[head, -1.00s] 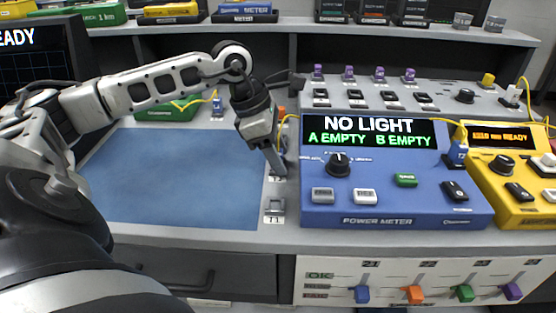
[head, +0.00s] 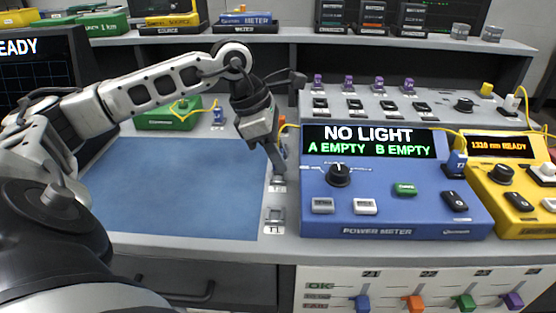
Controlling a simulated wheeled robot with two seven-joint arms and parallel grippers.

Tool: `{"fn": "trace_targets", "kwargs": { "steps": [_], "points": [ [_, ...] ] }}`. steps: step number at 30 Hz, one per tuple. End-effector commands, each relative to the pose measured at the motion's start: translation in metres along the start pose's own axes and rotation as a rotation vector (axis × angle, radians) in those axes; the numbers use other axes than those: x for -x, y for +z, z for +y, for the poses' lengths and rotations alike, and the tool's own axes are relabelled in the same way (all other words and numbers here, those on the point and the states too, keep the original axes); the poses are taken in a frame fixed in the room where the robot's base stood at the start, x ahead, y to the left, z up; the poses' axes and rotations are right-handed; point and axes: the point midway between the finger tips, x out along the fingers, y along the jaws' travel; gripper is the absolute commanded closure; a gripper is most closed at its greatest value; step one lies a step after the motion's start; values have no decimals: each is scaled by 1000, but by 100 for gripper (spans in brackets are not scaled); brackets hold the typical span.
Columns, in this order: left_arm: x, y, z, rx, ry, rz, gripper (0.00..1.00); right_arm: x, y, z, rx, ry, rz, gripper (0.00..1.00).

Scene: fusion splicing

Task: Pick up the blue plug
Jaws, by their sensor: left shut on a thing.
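My left gripper (head: 275,158) points down at the right edge of the blue mat, at the small metal stand (head: 279,180) behind the one labelled T1. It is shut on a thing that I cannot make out. My right gripper is not in view.
The blue power meter (head: 395,205), reading NO LIGHT, A EMPTY and B EMPTY, stands just right of the gripper. The yellow unit (head: 510,185) is at the far right. The T1 stand (head: 274,216) is in front. The blue mat (head: 180,190) is clear.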

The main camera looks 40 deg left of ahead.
Motion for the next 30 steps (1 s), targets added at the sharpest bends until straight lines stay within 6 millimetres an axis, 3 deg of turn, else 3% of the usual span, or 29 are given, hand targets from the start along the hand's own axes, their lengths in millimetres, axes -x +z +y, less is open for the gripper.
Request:
{"fn": "trace_targets", "kwargs": {
  "steps": [1, 9, 15, 21, 30],
  "points": [
    [12, 6, 1, -2, 4, -5, 97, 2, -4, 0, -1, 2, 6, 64],
    [82, -13, 26, 5, 7, -3, 97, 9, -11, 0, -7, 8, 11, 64],
    [116, -45, 50, 6, 4, -1, 97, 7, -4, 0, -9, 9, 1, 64],
    [139, -64, 65, 2, 2, -1, 97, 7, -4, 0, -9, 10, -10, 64],
    [147, -71, 70, -1, 1, -1, 97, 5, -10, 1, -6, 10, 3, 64]
  ]
}}
